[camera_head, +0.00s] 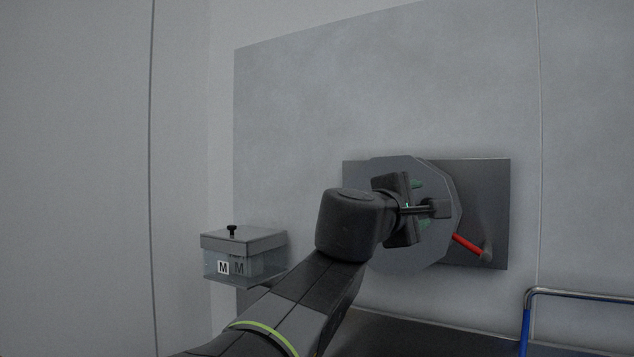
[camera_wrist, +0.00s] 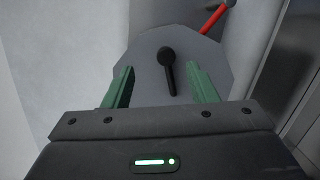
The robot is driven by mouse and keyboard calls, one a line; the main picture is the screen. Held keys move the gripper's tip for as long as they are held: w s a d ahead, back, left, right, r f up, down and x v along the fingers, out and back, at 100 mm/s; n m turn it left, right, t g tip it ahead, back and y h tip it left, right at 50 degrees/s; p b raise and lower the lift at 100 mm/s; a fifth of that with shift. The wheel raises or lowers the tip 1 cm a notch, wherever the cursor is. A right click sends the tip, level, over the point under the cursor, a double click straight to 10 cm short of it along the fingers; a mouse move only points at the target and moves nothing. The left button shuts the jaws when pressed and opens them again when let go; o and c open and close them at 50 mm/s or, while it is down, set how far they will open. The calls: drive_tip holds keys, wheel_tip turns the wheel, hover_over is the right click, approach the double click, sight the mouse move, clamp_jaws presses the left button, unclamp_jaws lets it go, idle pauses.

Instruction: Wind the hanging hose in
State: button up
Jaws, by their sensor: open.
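A grey many-sided reel disc (camera_head: 436,248) stands out from a dark plate (camera_head: 490,185) on the wall. A dark handle with a round knob (camera_wrist: 167,56) sits on the disc (camera_wrist: 146,50) in the wrist view. My gripper (camera_head: 416,206) is in front of the disc, its green fingers (camera_wrist: 160,70) open on either side of the handle, with gaps both sides. Whether the handle is within fingertip depth I cannot tell. A red bar (camera_head: 466,243) with a grey end slants down right of the disc; it also shows in the wrist view (camera_wrist: 213,18). I cannot make out a hanging hose.
A clear-sided box (camera_head: 262,268) with a grey lid, black knob and "M" labels is on the wall at left. A blue and metal rail (camera_head: 580,296) stands at the lower right. The wall panel above the disc is bare.

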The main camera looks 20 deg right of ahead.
sight(426, 205)
drive_tip(key=w+d+n+p, duration=0.1)
drive_tip(key=w+d+n, duration=0.1)
drive_tip(key=w+d, duration=0.1)
drive_tip(key=w+d+f+n+p, duration=0.1)
drive_tip(key=w+d+n, duration=0.1)
drive_tip(key=d+n, duration=0.1)
drive_tip(key=w+d+n+p, duration=0.1)
drive_tip(key=w+d+n, duration=0.1)
drive_tip(key=w+d, duration=0.1)
drive_tip(key=shift+w+d+f, duration=0.15)
drive_tip(key=shift+w+d, duration=0.15)
drive_tip(key=shift+w, duration=0.05)
idle(0.3)
clamp_jaws()
